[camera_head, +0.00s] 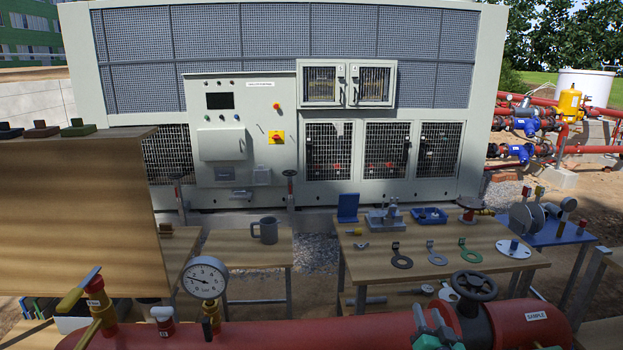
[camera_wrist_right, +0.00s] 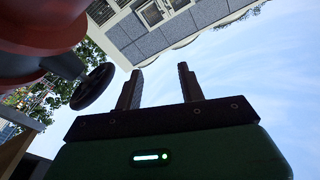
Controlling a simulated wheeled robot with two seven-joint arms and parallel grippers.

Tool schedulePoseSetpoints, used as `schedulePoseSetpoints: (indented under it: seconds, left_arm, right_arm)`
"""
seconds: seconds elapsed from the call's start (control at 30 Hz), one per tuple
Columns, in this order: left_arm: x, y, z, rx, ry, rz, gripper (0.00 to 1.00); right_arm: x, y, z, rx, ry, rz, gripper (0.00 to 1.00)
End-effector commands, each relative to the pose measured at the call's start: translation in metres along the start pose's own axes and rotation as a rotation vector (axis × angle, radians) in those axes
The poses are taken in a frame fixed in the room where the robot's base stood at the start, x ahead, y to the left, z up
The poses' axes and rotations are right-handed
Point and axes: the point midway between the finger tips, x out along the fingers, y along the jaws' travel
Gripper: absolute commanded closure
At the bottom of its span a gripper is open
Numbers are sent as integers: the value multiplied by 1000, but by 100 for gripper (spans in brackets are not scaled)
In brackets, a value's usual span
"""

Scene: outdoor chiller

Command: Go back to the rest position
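My right gripper (camera_head: 434,326) shows as green parts at the bottom of the head view, in front of the red pipe (camera_head: 330,333) and just left of the dark handwheel (camera_head: 474,285). In the right wrist view, its two dark fingers (camera_wrist_right: 159,74) stand apart with only sky and the chiller between them, so it is open and empty. The handwheel (camera_wrist_right: 92,87) and a red body (camera_wrist_right: 40,30) are at the left of that view, beside the fingers. I cannot tell whether anything touches. My left gripper is in neither view.
A pressure gauge (camera_head: 205,278) and a yellow-handled valve (camera_head: 97,305) rise from the pipe's left part. A wooden cabinet (camera_head: 75,215) stands at left. Behind the pipe, a table (camera_head: 385,262) holds rings and fittings; a grey mug (camera_head: 265,230) stands on another. The chiller (camera_head: 240,165) is behind.

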Motion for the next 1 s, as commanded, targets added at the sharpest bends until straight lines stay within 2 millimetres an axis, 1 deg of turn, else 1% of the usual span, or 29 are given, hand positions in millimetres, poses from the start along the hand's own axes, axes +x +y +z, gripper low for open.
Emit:
schedulePoseSetpoints:
  seconds: [0.03, 0.07, 0.1, 0.17, 0.2, 0.27, 0.3, 0.37, 0.4, 0.5, 0.6, 0.7, 0.8, 1.0]
  left_arm:
    - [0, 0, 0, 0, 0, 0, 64]
    - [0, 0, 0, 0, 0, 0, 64]
    - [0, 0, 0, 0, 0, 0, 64]
    - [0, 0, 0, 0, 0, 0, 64]
    - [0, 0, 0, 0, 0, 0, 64]
    - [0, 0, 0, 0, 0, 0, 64]
    - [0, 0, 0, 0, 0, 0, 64]
    - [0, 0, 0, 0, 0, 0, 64]
    - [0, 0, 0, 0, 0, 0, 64]
    - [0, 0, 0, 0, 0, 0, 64]
    - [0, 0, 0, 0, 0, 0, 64]
    - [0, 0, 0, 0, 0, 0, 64]
    - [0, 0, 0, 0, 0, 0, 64]
    - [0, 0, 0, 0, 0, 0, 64]
  right_arm:
    - [-23, -2, 18, -41, -94, -10, 60]
    - [-36, -4, 29, -62, -150, -15, 60]
    - [-53, -6, 42, -92, -227, -20, 60]
    - [-82, -7, 61, -136, -339, -24, 60]
    - [-102, -9, 72, -164, -415, -26, 60]
    - [-135, -9, 87, -205, -527, -23, 60]
    - [-157, -10, 96, -232, -601, -20, 60]
    - [-192, -9, 107, -271, -712, -12, 60]
    - [-215, -9, 112, -296, -782, -5, 60]
    - [-266, -8, 119, -344, -931, 15, 60]
    - [-304, -6, 120, -378, -1042, 34, 60]
    - [-336, -5, 118, -404, -1132, 51, 60]
    - [-364, -5, 115, -424, -1209, 69, 60]
    - [-413, -4, 105, -457, -1342, 102, 60]
